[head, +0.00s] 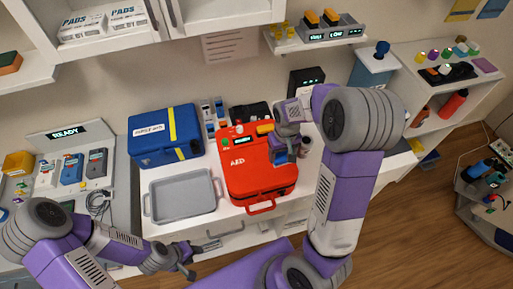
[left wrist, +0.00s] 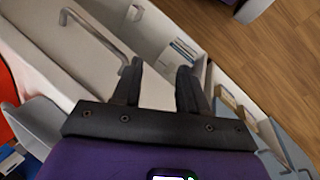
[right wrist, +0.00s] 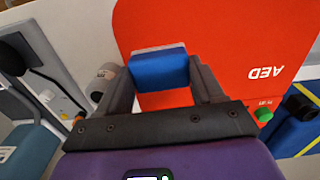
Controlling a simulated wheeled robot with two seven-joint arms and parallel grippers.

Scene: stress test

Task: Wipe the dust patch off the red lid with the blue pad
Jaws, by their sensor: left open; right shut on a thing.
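The red AED case (head: 250,178) stands on the white counter, its red lid facing up and its handle toward me. The red lid (right wrist: 225,45) also fills much of the right wrist view. My right gripper (head: 281,150) is over the lid's right part. It is shut on the blue pad (right wrist: 160,72), which shows between its fingers against the red lid. I cannot tell whether the pad touches the lid. I cannot make out the dust patch. My left gripper (head: 212,245) is open and empty, low in front of the counter. Its spread fingers show in the left wrist view (left wrist: 160,85).
A grey tray (head: 182,213) and a blue case with a yellow band (head: 165,137) stand left of the red case. A grey cylinder (right wrist: 104,80) is close beside my right gripper. White drawers (left wrist: 95,35) are near my left gripper.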

